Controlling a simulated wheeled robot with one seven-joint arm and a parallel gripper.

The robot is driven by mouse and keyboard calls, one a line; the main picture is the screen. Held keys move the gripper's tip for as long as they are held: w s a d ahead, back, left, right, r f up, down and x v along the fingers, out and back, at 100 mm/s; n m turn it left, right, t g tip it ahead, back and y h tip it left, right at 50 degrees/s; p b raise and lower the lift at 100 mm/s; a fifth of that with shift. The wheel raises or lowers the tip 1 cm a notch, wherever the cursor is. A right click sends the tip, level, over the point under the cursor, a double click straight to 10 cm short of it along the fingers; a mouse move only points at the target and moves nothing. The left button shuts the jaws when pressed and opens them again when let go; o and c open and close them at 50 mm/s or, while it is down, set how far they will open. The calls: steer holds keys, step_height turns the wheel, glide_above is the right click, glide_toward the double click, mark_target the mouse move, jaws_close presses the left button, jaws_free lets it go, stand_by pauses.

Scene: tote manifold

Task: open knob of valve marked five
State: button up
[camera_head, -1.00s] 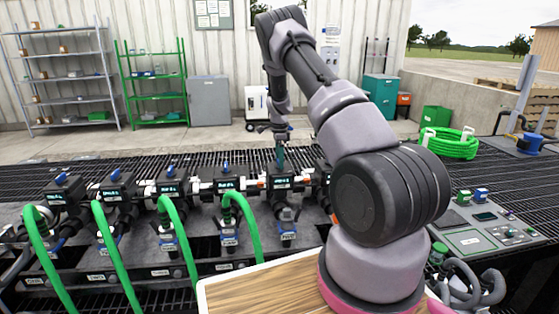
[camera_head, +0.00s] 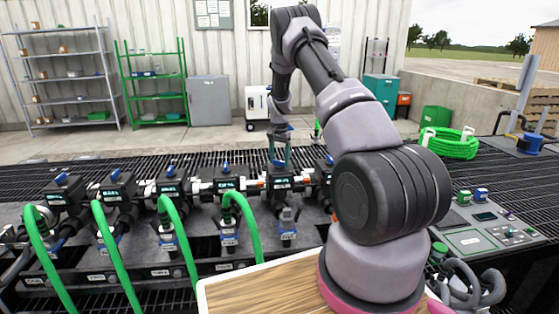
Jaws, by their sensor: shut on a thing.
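A row of black valves with small lit displays runs across the grated bench, several with a blue knob on top. The fifth valve from the left (camera_head: 281,183) stands under my gripper; its number is too small to read. My gripper (camera_head: 279,160) points down, with its two teal fingers on either side of that valve's knob and shut on it. The knob is mostly hidden between the fingers, with a little blue showing.
Green hoses (camera_head: 246,222) curve from the front of valves to the left. A sixth valve (camera_head: 322,174) is partly hidden by my arm. A wooden board (camera_head: 265,287) lies in front, and a control panel (camera_head: 485,225) stands at the right.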

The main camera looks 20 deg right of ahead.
mark_target(279, 161)
steer(key=n, duration=0.4)
steer(key=shift+n, duration=1.8)
steer(key=o, duration=1.3)
step_height(279, 161, up, 11)
steer(key=shift+f, duration=0.1)
